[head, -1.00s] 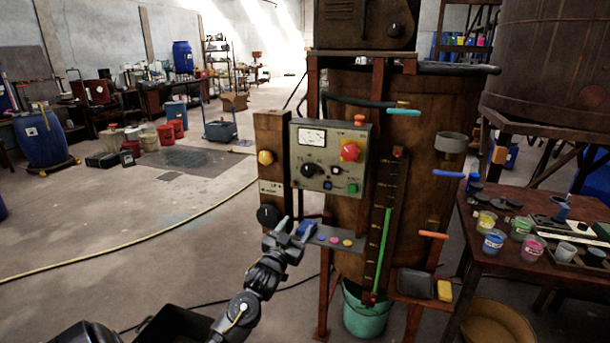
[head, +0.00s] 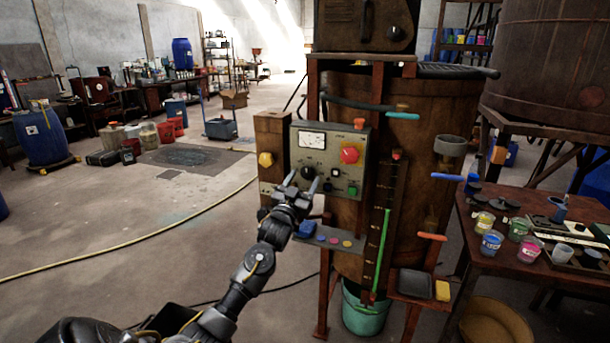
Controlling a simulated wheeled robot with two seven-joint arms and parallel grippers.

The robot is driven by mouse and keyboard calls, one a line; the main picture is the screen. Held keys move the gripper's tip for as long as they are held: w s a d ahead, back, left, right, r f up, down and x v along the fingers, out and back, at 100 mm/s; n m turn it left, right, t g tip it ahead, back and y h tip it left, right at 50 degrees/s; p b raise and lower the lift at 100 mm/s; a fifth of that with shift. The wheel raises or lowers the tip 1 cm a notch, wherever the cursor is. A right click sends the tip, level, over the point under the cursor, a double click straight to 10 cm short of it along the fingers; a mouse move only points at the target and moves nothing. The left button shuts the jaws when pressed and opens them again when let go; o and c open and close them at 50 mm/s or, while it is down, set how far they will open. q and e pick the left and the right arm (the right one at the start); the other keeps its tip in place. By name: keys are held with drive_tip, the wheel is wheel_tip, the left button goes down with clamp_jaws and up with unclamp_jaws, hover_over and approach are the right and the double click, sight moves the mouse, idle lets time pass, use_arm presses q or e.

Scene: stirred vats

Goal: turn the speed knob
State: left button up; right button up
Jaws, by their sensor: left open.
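The grey control panel (head: 337,138) is fixed to the front of the rusty vat (head: 440,130). Its black knob (head: 308,172) shows at the panel's lower left, between the fingertips of my left gripper (head: 303,180). The gripper is open and points up at the knob from below, with one finger on each side in the picture. I cannot tell whether the fingers touch it. The panel also has a white meter (head: 312,140), a red mushroom button (head: 350,154) and a green button (head: 352,190). My right gripper is not in view.
A wooden post (head: 272,140) with a yellow knob (head: 265,159) stands left of the panel. A table with paint cups (head: 492,242) stands at right. The floor at left is open, crossed by a yellow hose (head: 130,242).

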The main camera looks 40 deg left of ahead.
use_arm(q)
drive_tip(key=shift+x, duration=0.8)
drive_tip(key=shift+w, duration=0.15)
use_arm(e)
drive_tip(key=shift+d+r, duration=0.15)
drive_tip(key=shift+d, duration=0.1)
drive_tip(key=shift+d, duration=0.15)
use_arm(q)
drive_tip(key=c, duration=1)
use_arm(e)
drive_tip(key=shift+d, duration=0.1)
